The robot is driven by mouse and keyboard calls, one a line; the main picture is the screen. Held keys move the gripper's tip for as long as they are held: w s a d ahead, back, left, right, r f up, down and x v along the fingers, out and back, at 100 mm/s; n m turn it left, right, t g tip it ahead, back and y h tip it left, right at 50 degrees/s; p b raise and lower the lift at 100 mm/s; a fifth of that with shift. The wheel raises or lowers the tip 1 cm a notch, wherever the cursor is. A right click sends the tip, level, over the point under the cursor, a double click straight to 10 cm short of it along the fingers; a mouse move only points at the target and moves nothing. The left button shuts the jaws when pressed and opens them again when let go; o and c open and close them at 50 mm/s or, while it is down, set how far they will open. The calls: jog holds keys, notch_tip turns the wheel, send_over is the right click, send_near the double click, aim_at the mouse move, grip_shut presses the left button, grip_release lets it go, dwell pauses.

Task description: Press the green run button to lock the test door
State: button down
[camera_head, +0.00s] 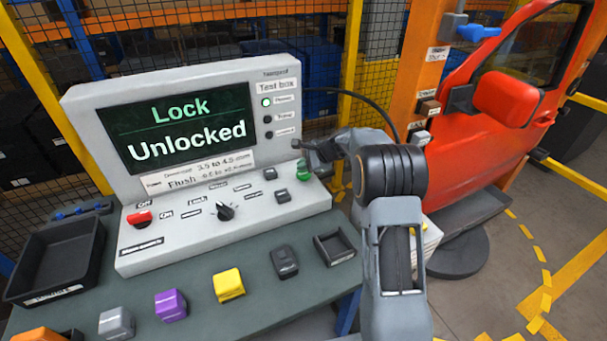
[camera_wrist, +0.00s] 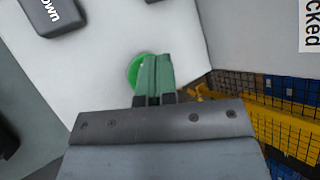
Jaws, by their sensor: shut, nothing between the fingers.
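The green button (camera_head: 303,170) is at the right end of the grey test box (camera_head: 190,130). Its screen (camera_head: 180,127) reads "Lock" and "Unlocked". My gripper (camera_head: 300,146) is shut and empty, with its tips close to the green button. In the wrist view the closed fingers (camera_wrist: 155,62) overlap the green button (camera_wrist: 135,68), whose left part shows beside them. I cannot tell whether they touch it. The red test door (camera_head: 500,130) stands at the right beside an orange post.
The box also has a red button (camera_head: 139,217), a black knob (camera_head: 225,210) and small dark buttons. Several coloured blocks, including a yellow one (camera_head: 228,284), and a black tray (camera_head: 55,262) are on the bench. A black cable arches behind my arm.

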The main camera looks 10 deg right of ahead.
aim_at(304, 175)
jog(key=shift+f, duration=0.1)
jog(key=shift+f+b, duration=0.3)
jog(key=shift+b, duration=0.05)
jog(key=shift+f+b, duration=0.4)
jog(key=shift+f, duration=0.15)
dwell(0.8)
jog(key=shift+r, duration=0.1)
jog(key=shift+r+p, duration=0.7)
jog(key=shift+r, duration=0.2)
jog(key=shift+r, duration=0.1)
jog(key=shift+r+p, duration=1.9)
jog(key=shift+r, duration=0.45)
